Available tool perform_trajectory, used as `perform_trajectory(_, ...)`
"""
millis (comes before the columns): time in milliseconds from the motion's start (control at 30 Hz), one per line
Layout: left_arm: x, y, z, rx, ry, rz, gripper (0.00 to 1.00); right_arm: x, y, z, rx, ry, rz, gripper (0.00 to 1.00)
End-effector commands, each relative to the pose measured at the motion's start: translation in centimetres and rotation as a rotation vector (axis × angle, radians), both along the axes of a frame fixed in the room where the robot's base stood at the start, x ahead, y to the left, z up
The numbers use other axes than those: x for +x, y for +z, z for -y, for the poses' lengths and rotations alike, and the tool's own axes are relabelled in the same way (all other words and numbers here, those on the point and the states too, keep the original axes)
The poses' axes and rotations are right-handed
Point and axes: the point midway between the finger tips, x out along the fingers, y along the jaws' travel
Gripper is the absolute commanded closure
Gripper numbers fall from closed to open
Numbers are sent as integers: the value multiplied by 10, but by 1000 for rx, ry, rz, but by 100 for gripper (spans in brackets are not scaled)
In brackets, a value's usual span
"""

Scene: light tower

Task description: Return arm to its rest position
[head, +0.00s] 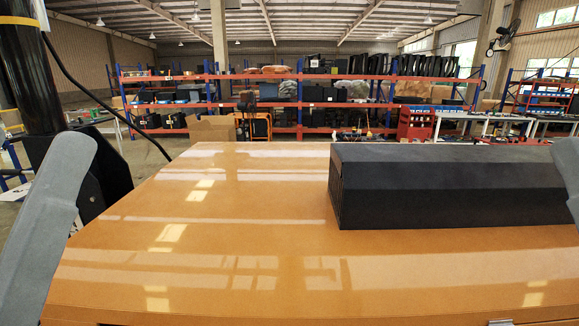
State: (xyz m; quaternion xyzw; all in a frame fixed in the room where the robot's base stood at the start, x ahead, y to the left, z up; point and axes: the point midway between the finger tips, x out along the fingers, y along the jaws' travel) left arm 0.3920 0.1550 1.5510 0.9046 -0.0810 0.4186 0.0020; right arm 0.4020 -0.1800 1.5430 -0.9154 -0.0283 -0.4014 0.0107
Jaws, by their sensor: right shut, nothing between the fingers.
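The orange, glossy top of the light tower (250,225) fills the lower part of the head view. The black mast (22,75) with a loose black cable rises at the left. A long dark box (455,185) sits on the right half of the orange top. My right gripper (567,180) shows only as a grey part at the right edge, in front of the box's end. It is shut and holds nothing; its fingertips cannot be made out. A grey link of my left arm stands at the left edge. My left gripper is not in view.
The left and front parts of the orange top are clear. Behind it, shelves (300,104) with blue posts and orange beams hold bins and boxes. A cardboard box (212,129) and a red cabinet (415,122) stand in front of them. Workbenches are at the right.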

Motion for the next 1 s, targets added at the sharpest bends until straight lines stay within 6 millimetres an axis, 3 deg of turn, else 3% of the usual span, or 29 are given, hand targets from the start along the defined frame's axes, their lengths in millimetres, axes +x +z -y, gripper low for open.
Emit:
perform_trajectory(67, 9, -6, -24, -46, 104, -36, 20, 0, 0, 0, 0, 0, 0, 100)
perform_trajectory(133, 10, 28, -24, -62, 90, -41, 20, 0, 33, 0, 0, 0, -2, 100)
perform_trajectory(367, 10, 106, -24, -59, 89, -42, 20, 0, 113, 0, 0, 0, 1, 100)
perform_trajectory(600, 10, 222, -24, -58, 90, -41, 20, 0, 229, 0, 0, 0, 1, 100)
perform_trajectory(700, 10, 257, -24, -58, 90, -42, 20, 0, 265, 0, 0, 0, 1, 100)
perform_trajectory(833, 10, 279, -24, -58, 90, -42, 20, 0, 287, 0, 0, 0, 0, 100)
perform_trajectory(1000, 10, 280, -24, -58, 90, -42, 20, 0, 287, 0, 0, 0, 0, 100)
